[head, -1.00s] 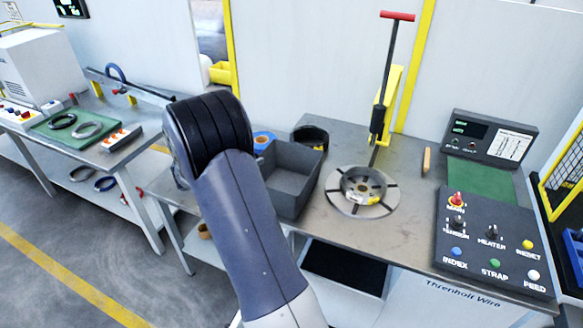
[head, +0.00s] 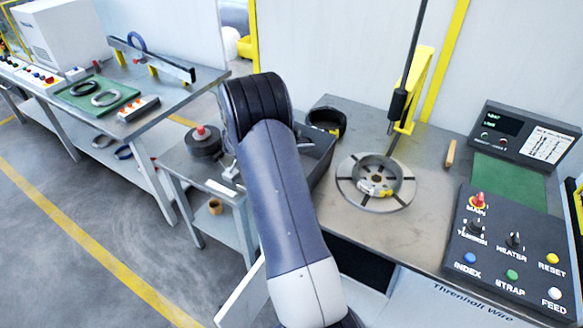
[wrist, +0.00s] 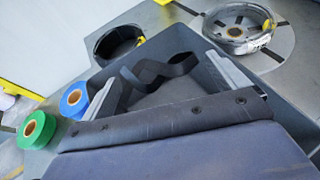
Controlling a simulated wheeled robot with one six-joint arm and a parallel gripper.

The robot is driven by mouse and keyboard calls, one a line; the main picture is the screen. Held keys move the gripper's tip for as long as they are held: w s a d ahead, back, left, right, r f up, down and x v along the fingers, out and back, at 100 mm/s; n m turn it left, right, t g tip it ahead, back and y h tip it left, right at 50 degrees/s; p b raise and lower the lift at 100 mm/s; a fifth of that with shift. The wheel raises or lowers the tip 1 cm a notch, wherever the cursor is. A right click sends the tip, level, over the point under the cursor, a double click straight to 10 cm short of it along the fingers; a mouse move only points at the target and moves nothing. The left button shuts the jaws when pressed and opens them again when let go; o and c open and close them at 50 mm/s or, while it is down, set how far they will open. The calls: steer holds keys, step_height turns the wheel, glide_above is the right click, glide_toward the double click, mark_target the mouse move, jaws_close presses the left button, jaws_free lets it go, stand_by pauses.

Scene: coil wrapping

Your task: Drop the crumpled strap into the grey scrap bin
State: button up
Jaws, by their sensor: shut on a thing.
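The crumpled strap (wrist: 158,70) is a black twisted band in the wrist view, spanning between the two fingers of my gripper (wrist: 165,68). My gripper is shut on it, with the fingers held well apart. The grey scrap bin (head: 320,163) stands on the bench in the head view, largely hidden behind my arm. In the wrist view my gripper appears over the bin; its height above the bin floor cannot be told.
A round slotted turntable (head: 350,190) with a wrapped coil (head: 378,190) lies right of the bin. A black ring (head: 327,120) sits behind it. Blue tape (wrist: 74,100) and green tape (wrist: 37,130) lie beside the bin. A control panel (head: 510,245) stands at right.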

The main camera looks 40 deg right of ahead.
steer(key=shift+f+b, duration=0.3)
steer(key=shift+f, duration=0.6)
steer(key=o, duration=0.6)
steer(key=b+v, duration=0.2)
steer(key=v, duration=0.8)
steer(key=shift+a+r, duration=0.15)
steer(key=shift+a, duration=0.25)
steer(key=shift+d, duration=0.1)
